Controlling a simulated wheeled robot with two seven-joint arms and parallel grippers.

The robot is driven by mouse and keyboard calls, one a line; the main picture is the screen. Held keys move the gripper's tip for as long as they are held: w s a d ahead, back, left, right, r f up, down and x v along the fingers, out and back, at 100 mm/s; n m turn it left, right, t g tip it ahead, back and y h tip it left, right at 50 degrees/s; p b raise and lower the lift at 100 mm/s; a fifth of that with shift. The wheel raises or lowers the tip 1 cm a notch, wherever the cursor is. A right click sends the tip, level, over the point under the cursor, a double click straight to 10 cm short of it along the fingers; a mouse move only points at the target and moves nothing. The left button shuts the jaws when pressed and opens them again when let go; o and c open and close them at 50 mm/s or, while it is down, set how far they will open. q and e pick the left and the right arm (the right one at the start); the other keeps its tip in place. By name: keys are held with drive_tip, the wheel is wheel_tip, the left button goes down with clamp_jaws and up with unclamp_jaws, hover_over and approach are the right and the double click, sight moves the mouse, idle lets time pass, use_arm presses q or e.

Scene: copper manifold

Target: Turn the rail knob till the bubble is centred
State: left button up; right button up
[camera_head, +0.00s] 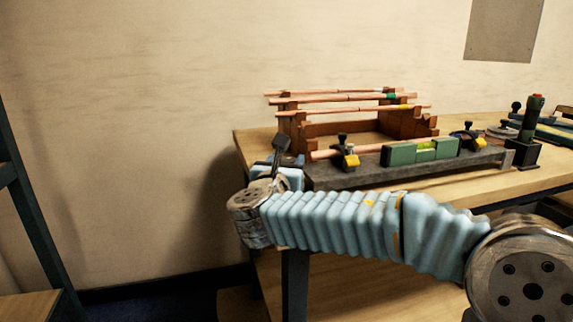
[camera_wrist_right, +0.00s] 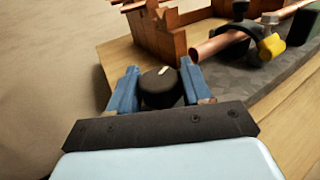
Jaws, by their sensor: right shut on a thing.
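The rail (camera_head: 340,176) is a long dark grey bar along the front of the bench. A green spirit level (camera_head: 403,154) sits on it with a yellow-green vial (camera_head: 427,147); the bubble is too small to make out. The black rail knob (camera_wrist_right: 160,90), with a pale mark on top, is at the rail's left end in the right wrist view. My right gripper (camera_wrist_right: 161,84) is shut on the knob, one blue finger on each side. In the head view this gripper (camera_head: 283,152) is at the rail's left end, partly hidden by my arm. My left gripper is out of view.
A copper pipe (camera_wrist_right: 208,48) lies along the rail in clamps with yellow parts (camera_head: 351,161). Behind stands a brown wooden rack (camera_head: 340,128) holding several copper pipes. A dark green tool (camera_head: 530,118) stands in a black block at the right. The wall is behind the bench.

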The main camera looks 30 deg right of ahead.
drive_tip(key=n+t+y+b, duration=0.1)
drive_tip(key=y, duration=0.1)
drive_tip(key=n+t+y+b, duration=0.1)
drive_tip(key=n+t+y, duration=0.1)
drive_tip(key=shift+f, duration=0.2)
drive_tip(key=shift+r+n+t+y+b, duration=0.1)
drive_tip(key=shift+n+t+y+b, duration=0.35)
drive_tip(key=shift+n+y, duration=0.6)
drive_tip(key=shift+n+t+y+b, duration=0.25)
drive_tip(key=shift+n+y+b, duration=0.35)
drive_tip(key=shift+y, duration=0.75)
drive_tip(key=shift+a, duration=0.1)
drive_tip(key=o, duration=1)
drive_tip(key=shift+c, duration=0.2)
drive_tip(key=shift+r, duration=0.15)
